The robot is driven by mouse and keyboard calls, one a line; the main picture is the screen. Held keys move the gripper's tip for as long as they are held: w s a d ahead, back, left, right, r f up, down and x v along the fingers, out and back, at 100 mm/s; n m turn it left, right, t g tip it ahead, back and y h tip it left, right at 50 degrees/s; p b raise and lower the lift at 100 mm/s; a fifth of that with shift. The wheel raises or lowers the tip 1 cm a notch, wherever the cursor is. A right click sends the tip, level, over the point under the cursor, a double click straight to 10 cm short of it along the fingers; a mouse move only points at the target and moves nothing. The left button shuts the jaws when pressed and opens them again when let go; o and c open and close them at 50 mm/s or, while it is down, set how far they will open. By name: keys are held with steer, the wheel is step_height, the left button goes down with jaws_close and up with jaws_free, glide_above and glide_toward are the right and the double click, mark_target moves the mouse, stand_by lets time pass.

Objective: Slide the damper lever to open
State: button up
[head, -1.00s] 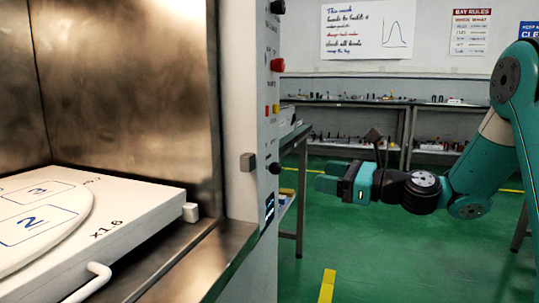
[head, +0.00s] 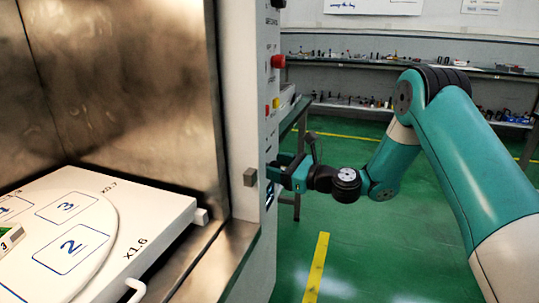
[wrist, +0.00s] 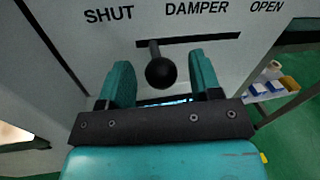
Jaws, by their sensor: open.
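The damper lever (wrist: 160,72) has a dark stem and a black ball knob in the wrist view. Its stem stands at the left end of a dark slot (wrist: 205,40), on the SHUT side. The panel (wrist: 100,35) reads SHUT at left, DAMPER in the middle and OPEN at right. My gripper (wrist: 161,64) is open, with one teal finger on each side of the knob and gaps visible. In the head view my gripper (head: 283,170) is at the panel's side face, and the knob is hidden or too small to tell there.
A steel chamber (head: 120,90) with a white numbered tray (head: 165,205) is at left. A red button (head: 277,61) is higher on the panel. Shelves (head: 400,60) stand behind. The green floor (head: 390,250) at right is open.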

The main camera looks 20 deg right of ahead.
steer(key=shift+x, duration=1.5)
steer(key=shift+c, duration=0.4)
